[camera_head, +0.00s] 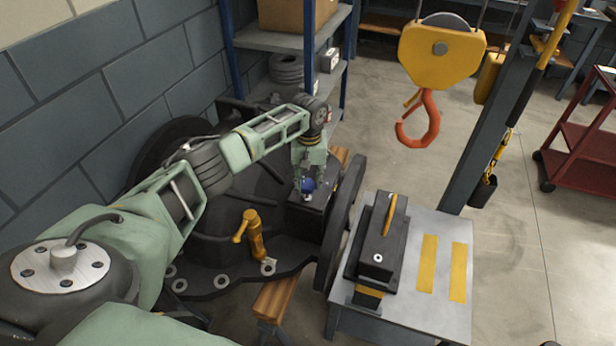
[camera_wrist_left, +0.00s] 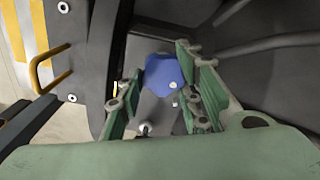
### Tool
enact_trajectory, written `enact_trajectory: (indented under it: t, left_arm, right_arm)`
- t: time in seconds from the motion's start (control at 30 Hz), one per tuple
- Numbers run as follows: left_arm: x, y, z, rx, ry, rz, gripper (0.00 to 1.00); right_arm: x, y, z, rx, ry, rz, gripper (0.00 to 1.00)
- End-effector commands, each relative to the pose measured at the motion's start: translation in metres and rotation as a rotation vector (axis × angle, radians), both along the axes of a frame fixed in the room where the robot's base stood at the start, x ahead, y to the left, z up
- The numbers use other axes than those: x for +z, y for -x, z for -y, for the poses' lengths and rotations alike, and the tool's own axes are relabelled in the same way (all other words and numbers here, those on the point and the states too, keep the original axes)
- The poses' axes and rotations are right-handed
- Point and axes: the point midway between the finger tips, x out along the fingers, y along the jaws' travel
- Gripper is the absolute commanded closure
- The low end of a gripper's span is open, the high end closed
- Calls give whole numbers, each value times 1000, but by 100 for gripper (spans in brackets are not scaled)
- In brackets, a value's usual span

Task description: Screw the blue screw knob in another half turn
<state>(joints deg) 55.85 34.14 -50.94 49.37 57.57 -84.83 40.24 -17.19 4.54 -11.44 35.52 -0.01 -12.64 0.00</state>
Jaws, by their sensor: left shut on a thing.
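The blue screw knob (camera_head: 308,187) sits on a dark block (camera_head: 322,196) at the right part of the big dark casing (camera_head: 200,232). In the left wrist view the knob (camera_wrist_left: 164,74) shows as a rounded blue shape between the green fingers. My left gripper (camera_head: 306,180) reaches down over the knob and is shut on it, one finger on each side. The left wrist view also shows the gripper (camera_wrist_left: 158,80) from above. The knob's underside and thread are hidden. My right gripper is not in view.
A yellow tap-like handle (camera_head: 253,236) stands on the casing. A grey table (camera_head: 410,304) at the right carries a dark block with a yellow handle (camera_head: 390,214). An orange crane hook (camera_head: 419,122) hangs beyond it. A shelf (camera_head: 282,40) stands behind the casing.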

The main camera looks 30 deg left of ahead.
Motion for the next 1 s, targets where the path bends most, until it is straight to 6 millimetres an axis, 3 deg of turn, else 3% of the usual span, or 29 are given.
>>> enact_trajectory:
  t: [0.3, 1.0]
  left_arm:
    - [5, -3, 7, -304, 9, 16, 93]
    - [3, 2, 7, -971, 7, 15, 93]
  right_arm:
    - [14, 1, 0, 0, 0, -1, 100]
    - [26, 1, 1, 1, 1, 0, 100]
